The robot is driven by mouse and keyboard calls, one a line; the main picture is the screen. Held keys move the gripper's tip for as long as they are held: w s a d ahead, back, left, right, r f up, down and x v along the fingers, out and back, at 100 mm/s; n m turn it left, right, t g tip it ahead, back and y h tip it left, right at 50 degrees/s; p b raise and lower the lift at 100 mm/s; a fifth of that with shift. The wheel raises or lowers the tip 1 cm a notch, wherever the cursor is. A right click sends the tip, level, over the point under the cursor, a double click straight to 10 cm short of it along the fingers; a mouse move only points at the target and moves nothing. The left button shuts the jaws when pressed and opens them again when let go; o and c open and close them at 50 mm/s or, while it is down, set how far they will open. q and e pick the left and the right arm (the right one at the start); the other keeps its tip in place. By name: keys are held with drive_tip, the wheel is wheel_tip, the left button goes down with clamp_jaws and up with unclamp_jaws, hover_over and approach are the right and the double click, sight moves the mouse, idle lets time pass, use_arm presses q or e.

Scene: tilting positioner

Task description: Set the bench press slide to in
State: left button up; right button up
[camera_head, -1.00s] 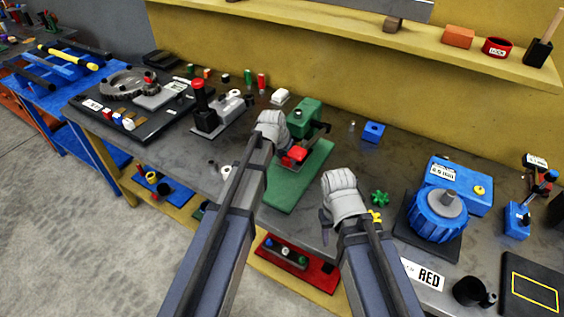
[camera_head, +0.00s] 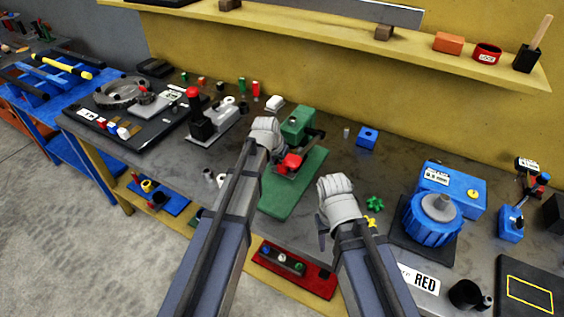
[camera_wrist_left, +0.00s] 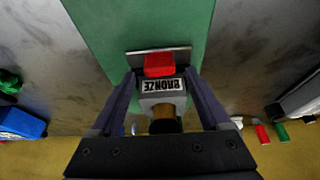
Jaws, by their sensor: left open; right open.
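The green bench press stands on a long green base plate (camera_head: 287,196), with a green upright body (camera_head: 297,124) at its back. A red block (camera_head: 290,163) sits at its front; the red block also shows in the left wrist view (camera_wrist_left: 159,65). Behind the red block there, a pale block labelled BRONZE (camera_wrist_left: 161,86) lies between the fingers of my left gripper (camera_wrist_left: 161,74). My left gripper is open, with a finger on each side. Whether a finger touches is unclear. My right gripper (camera_head: 322,232) is open, low over the bench's front edge, right of the plate.
A blue block (camera_head: 367,137) and a green star-shaped knob (camera_head: 375,204) lie right of the press. A large blue ribbed drum (camera_head: 432,219) stands further right. A grey fixture with a red knob (camera_head: 193,92) stands to the left. A yellow shelf (camera_head: 320,33) runs above.

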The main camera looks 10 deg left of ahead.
use_arm(q)
drive_tip(key=d+p+v, duration=0.1)
drive_tip(key=p+v, duration=0.4)
drive_tip(key=v, duration=0.1)
drive_tip(key=shift+a+r+p, duration=0.4)
drive_tip(key=shift+a+r, duration=0.05)
drive_tip(key=shift+a, duration=0.05)
use_arm(e)
wheel_tip(320, 180, up, 6)
drive_tip(key=shift+r, duration=0.2)
use_arm(q)
drive_tip(key=shift+s, duration=0.1)
